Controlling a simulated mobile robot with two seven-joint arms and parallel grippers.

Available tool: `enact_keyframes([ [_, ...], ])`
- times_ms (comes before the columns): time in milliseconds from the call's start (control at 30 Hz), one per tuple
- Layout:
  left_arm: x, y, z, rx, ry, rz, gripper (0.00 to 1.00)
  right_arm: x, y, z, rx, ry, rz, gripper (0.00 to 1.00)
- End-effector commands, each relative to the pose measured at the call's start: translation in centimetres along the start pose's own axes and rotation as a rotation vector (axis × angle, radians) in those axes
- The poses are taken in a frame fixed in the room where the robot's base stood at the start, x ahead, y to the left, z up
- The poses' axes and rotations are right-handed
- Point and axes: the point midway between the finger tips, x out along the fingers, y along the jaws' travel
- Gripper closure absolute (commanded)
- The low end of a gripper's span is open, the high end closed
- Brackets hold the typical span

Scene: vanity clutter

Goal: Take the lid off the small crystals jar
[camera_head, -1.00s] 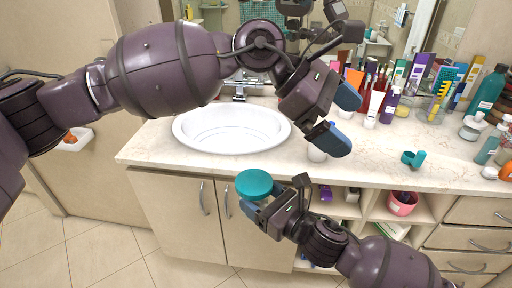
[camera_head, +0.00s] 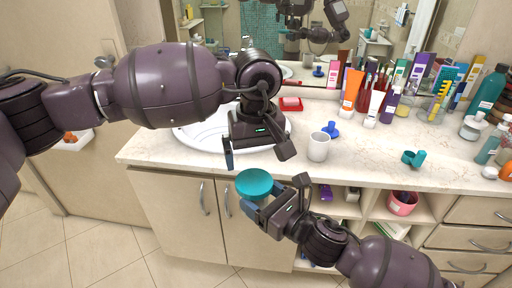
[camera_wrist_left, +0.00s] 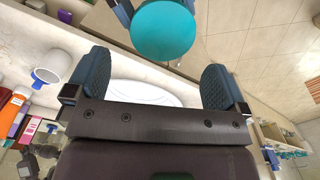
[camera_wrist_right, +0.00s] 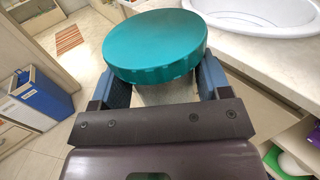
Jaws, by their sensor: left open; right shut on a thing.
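The small crystals jar has a round teal lid (camera_head: 254,183) on top. In the right wrist view, the lid (camera_wrist_right: 155,47) sits above a pale jar body (camera_wrist_right: 166,94) between the fingers. My right gripper (camera_head: 256,206) is shut on the jar body and holds it upright in front of the counter. My left gripper (camera_head: 256,160) is open and empty, just above and behind the lid, pointing down. In the left wrist view, the lid (camera_wrist_left: 163,29) lies beyond the open fingertips, apart from them.
The white sink (camera_head: 190,136) is behind my left gripper. A white mug (camera_head: 319,147) and a blue item (camera_head: 331,130) stand on the counter (camera_head: 370,160). Tubes, brushes and bottles crowd its back right. A teal cup-like item (camera_head: 413,158) lies near the right front.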

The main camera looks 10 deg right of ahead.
Motion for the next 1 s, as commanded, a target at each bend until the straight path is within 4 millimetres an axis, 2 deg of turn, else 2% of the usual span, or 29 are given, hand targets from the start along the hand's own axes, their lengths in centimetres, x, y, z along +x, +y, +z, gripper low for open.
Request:
enact_keyframes([
  [200, 3.2, 0.0, 0.1, -0.002, -0.002, 0.001, 0.0, 0.0, 0.0, 0.1, -0.001, -0.002, 0.001, 0.96],
  [400, 5.4, 0.0, 0.0, -0.003, -0.002, 0.002, 0.0, 0.0, 0.0, 0.1, -0.001, -0.002, 0.001, 0.96],
  [600, 6.4, 0.1, 0.0, -0.003, 0.0, 0.002, 0.0, 0.0, 0.0, 0.1, -0.001, -0.002, 0.001, 0.96],
  [867, 6.5, 0.1, 0.0, -0.003, 0.0, 0.002, 0.0, 0.0, 0.0, 0.1, -0.001, -0.002, 0.001, 0.96],
  [1000, 6.4, 0.1, 0.0, -0.003, 0.0, 0.003, 0.2, 0.0, 0.0, 0.1, -0.001, -0.003, 0.001, 0.96],
])
